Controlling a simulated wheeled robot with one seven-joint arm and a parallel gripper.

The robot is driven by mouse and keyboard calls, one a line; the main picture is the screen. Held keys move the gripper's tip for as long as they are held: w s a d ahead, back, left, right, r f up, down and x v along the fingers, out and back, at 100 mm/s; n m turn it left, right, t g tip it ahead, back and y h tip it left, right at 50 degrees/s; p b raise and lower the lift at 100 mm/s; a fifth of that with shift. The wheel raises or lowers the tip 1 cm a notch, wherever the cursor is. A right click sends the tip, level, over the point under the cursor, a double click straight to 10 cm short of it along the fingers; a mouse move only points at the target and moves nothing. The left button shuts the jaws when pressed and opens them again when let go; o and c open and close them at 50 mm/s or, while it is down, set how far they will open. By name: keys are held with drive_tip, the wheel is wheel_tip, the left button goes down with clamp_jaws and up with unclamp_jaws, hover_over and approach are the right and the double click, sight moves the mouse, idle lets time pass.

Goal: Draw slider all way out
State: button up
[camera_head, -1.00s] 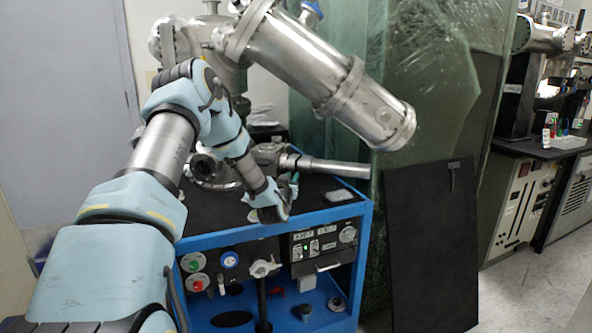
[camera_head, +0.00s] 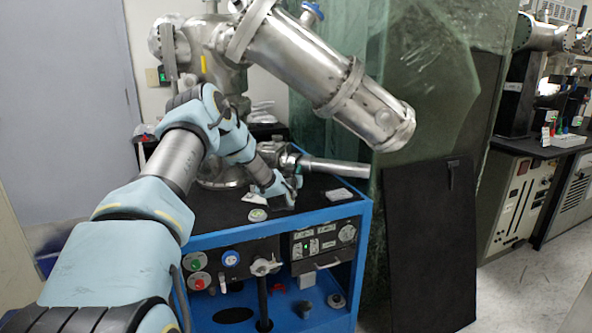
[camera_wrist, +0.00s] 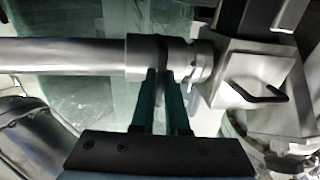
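The slider is a dark ring (camera_wrist: 162,52) around a long metal tube (camera_head: 340,167) that runs out to the right from the steel chamber. In the wrist view the bare tube (camera_wrist: 60,55) lies to the ring's left and a metal collar (camera_wrist: 188,62) to its right. My gripper (camera_wrist: 159,75) has its two green fingers parted, one on each side of the ring in this view. I see no clear grip on it. In the head view my gripper (camera_head: 294,179) is just below the tube's left part, above the cart top; the slider is hard to make out there.
The blue cart (camera_head: 290,228) with a black top (camera_head: 225,213) stands below the tube. A big steel cylinder (camera_head: 345,95) slants overhead. Green sheeting (camera_head: 430,95) and a leaning black panel (camera_head: 425,250) are at the right, near the tube's free end.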

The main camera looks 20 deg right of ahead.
clamp_jaws()
idle(0.8)
idle(0.4)
drive_tip(key=s+d+b, duration=0.2)
drive_tip(key=s+d, duration=0.1)
drive_tip(key=d, duration=0.2)
drive_tip(key=s+d+b, duration=0.2)
drive_tip(key=s+d, duration=0.2)
drive_tip(key=d, duration=0.2)
drive_tip(key=s+d+b, duration=0.3)
drive_tip(key=s+d, duration=0.1)
drive_tip(key=d, duration=0.2)
drive_tip(key=shift+s+d, duration=0.1)
drive_tip(key=shift+s, duration=0.15)
drive_tip(key=shift+o, duration=1.3)
unclamp_jaws()
drive_tip(key=b+v, duration=0.2)
drive_tip(key=v, duration=0.9)
